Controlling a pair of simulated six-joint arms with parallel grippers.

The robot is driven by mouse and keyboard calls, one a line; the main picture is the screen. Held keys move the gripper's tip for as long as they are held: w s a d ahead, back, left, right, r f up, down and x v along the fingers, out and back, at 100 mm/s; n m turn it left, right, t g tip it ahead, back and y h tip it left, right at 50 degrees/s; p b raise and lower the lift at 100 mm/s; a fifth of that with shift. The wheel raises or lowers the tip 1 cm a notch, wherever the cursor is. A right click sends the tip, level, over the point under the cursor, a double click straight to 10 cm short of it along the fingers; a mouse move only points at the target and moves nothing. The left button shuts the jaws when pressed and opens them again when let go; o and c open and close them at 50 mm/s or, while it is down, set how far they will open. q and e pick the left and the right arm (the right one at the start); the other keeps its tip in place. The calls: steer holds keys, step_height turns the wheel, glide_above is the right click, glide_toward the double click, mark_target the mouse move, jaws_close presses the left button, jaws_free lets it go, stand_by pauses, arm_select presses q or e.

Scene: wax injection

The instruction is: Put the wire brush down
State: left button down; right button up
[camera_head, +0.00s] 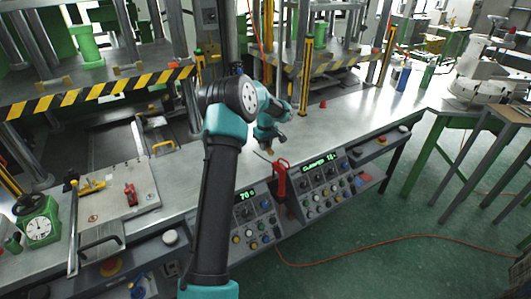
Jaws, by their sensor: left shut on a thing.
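My left gripper (268,146) is above the front part of the grey metal bench (215,165), close to its front edge, with its fingers pointing down. It is shut on the wire brush (269,152). Only a small brownish part of the brush shows at the fingertips, and the rest is hidden or too small to make out. I cannot tell whether the brush touches the bench top. My right gripper is not in view.
A control panel (325,185) runs along the front. A metal mould plate (115,200) and green gauge (38,222) are at left. The bench to the right is mostly clear.

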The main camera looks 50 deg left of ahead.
mark_target(265, 157)
arm_select(q)
steer(key=shift+f, duration=1.85)
steer(key=shift+f, duration=0.15)
steer(key=c, duration=1.1)
jaws_free()
steer(key=shift+o, duration=0.2)
step_height(265, 157, up, 12)
steer(key=shift+d+r, duration=0.1)
steer(key=shift+r, duration=0.05)
